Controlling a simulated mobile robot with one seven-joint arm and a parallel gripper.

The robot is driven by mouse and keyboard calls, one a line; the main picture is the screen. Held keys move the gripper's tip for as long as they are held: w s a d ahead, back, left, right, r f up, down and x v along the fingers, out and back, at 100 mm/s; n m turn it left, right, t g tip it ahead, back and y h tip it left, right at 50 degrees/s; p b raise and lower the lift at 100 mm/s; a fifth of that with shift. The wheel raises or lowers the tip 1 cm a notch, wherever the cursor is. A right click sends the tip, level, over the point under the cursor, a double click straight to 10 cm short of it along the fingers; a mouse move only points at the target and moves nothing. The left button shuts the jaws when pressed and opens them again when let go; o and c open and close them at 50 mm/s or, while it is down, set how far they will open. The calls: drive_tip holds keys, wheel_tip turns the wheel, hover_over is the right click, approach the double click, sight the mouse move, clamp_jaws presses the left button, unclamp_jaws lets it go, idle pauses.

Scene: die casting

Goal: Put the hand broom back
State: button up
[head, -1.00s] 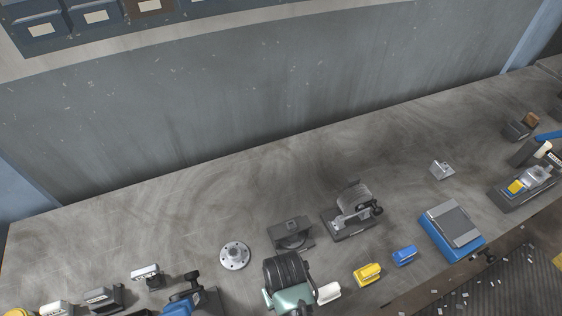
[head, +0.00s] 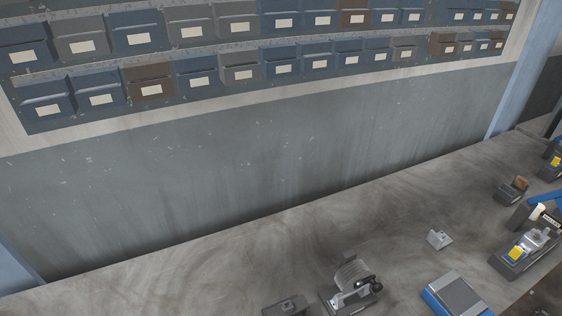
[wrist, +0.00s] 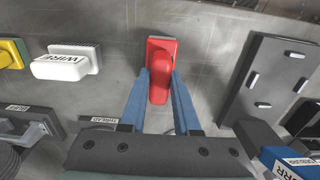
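In the wrist view a red brush-like tool (wrist: 161,52) lies straight ahead, its handle pointing back toward my wrist. It may be the hand broom; no label on it is readable. My gripper (wrist: 160,80) has its two blue fingers against both sides of the red handle and looks shut on it. Whether the tool is lifted or still rests on the grey surface cannot be told. The head view does not show my gripper or the red tool.
A dark plate with light pegs (wrist: 268,80) is close on the right. In the head view, bins (head: 150,82) line the wall above the bench (head: 250,252), whose back strip is clear.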

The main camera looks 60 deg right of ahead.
drive_tip(key=o, duration=0.4)
wheel_tip(320, 180, up, 12)
drive_tip(key=shift+r, duration=0.2)
idle(0.4)
drive_tip(key=shift+w, duration=0.1)
